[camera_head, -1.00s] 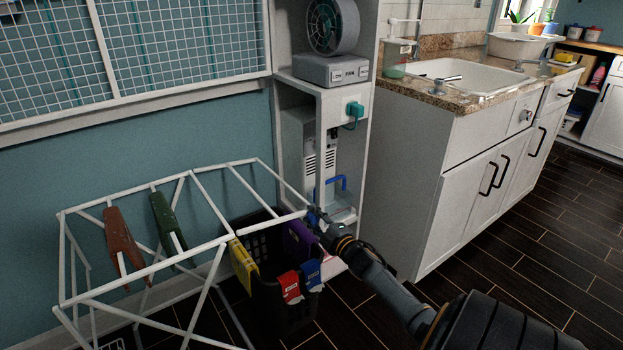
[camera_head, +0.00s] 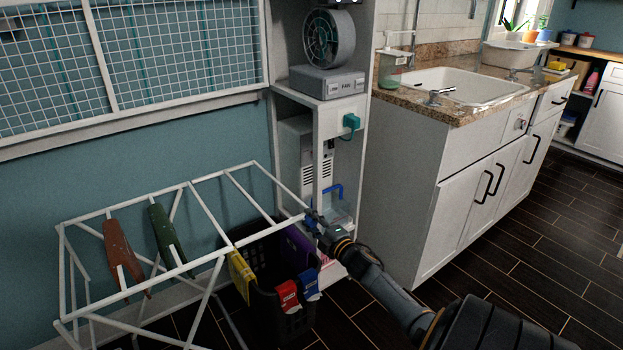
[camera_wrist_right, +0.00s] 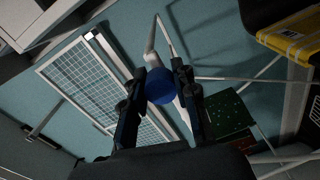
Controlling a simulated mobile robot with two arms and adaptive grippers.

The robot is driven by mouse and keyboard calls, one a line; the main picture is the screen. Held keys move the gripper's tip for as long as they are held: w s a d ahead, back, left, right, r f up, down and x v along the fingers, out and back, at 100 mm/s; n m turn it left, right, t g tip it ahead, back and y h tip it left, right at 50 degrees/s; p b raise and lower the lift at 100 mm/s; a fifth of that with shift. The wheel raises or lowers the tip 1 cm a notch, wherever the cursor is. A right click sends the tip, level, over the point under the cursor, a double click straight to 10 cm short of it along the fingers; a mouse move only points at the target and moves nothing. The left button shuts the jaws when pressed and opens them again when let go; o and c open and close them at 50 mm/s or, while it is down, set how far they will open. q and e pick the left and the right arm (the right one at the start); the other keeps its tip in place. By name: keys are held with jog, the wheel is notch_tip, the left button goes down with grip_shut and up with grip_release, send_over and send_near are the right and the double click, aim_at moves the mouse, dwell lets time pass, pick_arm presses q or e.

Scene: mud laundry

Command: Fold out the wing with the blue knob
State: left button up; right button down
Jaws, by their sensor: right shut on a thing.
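The white drying rack (camera_head: 140,270) stands at the lower left in the head view. Its right wing (camera_head: 238,195) extends from the rack's body toward the right, about level with the rack's top. My right gripper (camera_head: 310,219) is at the wing's right front corner. In the wrist view my right gripper (camera_wrist_right: 161,84) is shut on the blue knob (camera_wrist_right: 160,88), which sits between the two fingers. In the head view the knob is mostly hidden by the gripper. My left gripper is not in view.
A red-brown cloth (camera_head: 120,255) and a green cloth (camera_head: 166,236) hang on the rack. A dark basket (camera_head: 285,315) with coloured tags stands under the wing. A white shelf unit (camera_head: 345,90) with a fan and the sink cabinet (camera_head: 440,190) stand behind and right. Dark floor is clear at right.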

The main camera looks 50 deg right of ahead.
jog(key=c, duration=1)
grip_release()
jog(key=shift+r, duration=0.15)
jog(key=v, duration=1.2)
